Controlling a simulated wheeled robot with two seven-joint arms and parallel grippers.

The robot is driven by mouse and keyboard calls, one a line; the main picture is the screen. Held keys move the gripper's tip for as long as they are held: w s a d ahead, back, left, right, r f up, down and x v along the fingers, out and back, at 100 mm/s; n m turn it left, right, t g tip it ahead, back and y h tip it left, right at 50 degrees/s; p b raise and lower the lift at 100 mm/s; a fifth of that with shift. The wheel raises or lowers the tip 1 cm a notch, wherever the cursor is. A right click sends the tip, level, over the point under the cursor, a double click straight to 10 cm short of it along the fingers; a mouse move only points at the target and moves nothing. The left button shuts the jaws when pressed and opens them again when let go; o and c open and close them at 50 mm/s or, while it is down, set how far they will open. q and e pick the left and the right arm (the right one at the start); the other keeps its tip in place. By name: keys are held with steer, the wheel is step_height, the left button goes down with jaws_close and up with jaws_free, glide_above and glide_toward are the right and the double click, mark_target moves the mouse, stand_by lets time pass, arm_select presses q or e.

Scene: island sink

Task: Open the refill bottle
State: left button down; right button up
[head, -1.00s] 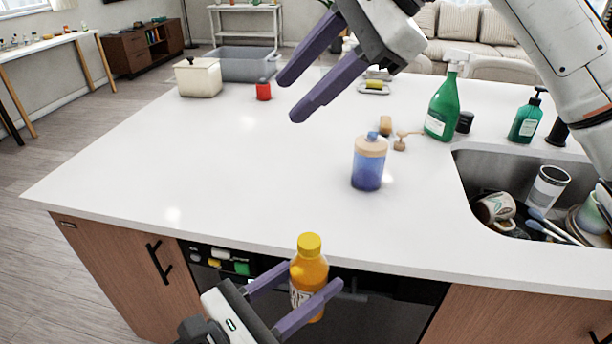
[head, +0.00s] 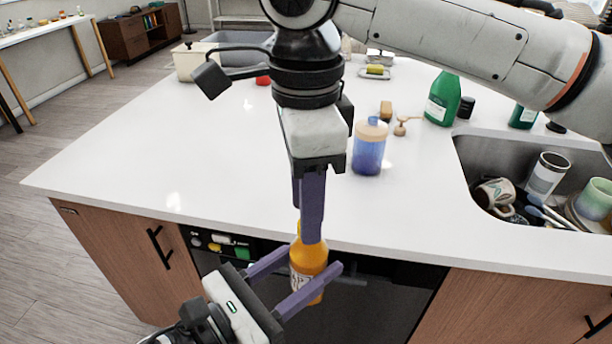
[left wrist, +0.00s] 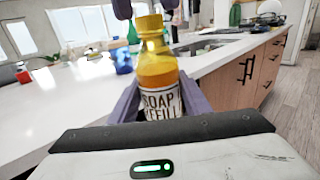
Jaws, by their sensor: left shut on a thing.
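The refill bottle (head: 310,262) is orange with a yellow cap and stands upright in front of the island's edge. In the left wrist view its label reads "SOAP REFILL" (left wrist: 160,103). My left gripper (head: 316,257) is shut on the bottle's body from both sides. My right gripper (head: 312,238) points straight down over the bottle's top and hides the cap in the head view. In the left wrist view the yellow cap (left wrist: 149,25) shows, and the right gripper's fingertips (left wrist: 144,10) are apart at its top, one toward each side. The cap is on the bottle.
A blue dispenser (head: 368,152) with a tan top stands on the white counter (head: 180,160). A wooden pump piece (head: 401,129) lies behind it. A green spray bottle (head: 442,100) and a sink (head: 480,160) with dishes are at right. The counter's left part is clear.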

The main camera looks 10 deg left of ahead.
steer(key=shift+f, duration=0.85)
